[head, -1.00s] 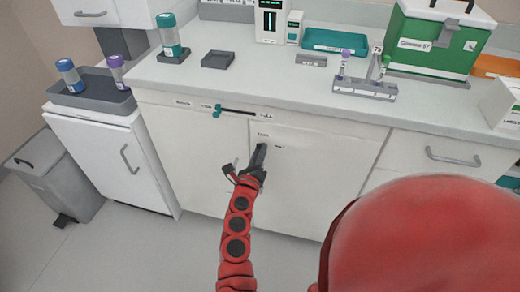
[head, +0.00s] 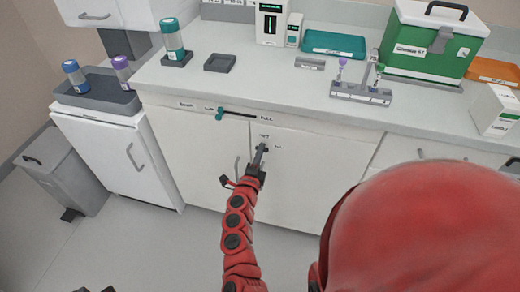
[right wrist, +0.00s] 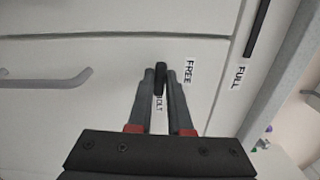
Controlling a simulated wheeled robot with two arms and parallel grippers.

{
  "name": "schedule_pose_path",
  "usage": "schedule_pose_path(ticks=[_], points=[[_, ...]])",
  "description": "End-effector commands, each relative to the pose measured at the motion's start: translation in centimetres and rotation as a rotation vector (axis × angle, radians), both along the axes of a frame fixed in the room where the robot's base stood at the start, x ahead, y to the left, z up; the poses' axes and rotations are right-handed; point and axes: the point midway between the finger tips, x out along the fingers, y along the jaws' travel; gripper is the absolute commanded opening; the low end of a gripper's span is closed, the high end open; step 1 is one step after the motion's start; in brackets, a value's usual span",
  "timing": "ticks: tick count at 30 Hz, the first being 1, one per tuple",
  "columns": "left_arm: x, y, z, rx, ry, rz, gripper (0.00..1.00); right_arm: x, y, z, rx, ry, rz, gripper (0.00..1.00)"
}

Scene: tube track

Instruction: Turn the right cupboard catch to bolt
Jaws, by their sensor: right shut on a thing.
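The right cupboard catch is a small dark lever, seen end-up between my fingers in the right wrist view (right wrist: 159,78). My right gripper (right wrist: 160,73) is shut on it, one finger on each side. In that view the FREE label is to the right of the catch and the BOLT label is just below it, partly between the fingers. In the head view my right gripper (head: 262,152) reaches the top left corner of the right cupboard door (head: 315,170), largely hiding the catch.
A teal-knobbed slider (head: 220,113) sits above the doors. The counter (head: 240,85) above holds a teal tray (head: 335,43), a green box (head: 430,45) and a tube rack (head: 362,93). A bin (head: 65,180) stands left.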

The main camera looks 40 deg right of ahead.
Motion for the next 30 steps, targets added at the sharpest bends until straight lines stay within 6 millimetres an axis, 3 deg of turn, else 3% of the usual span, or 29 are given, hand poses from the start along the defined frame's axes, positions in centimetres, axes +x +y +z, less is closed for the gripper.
schedule_pose_path(ticks=[22,23,27,30], points=[[0.00,0.01,0.71,0.000,0.000,0.000,0.00,0.00,0.03,-0.10,-0.057,0.068,0.000,0.00],[0.00,0.00,0.71,0.000,0.000,0.000,0.00,0.01,0.02,-0.09,-0.057,0.068,0.000,0.21],[0.00,0.01,0.71,0.000,0.000,0.000,0.00,0.01,0.02,-0.08,-0.057,0.068,0.000,0.46],[0.00,0.01,0.71,0.000,0.000,0.000,0.00,0.01,0.01,-0.06,-0.057,0.067,0.000,0.47]])
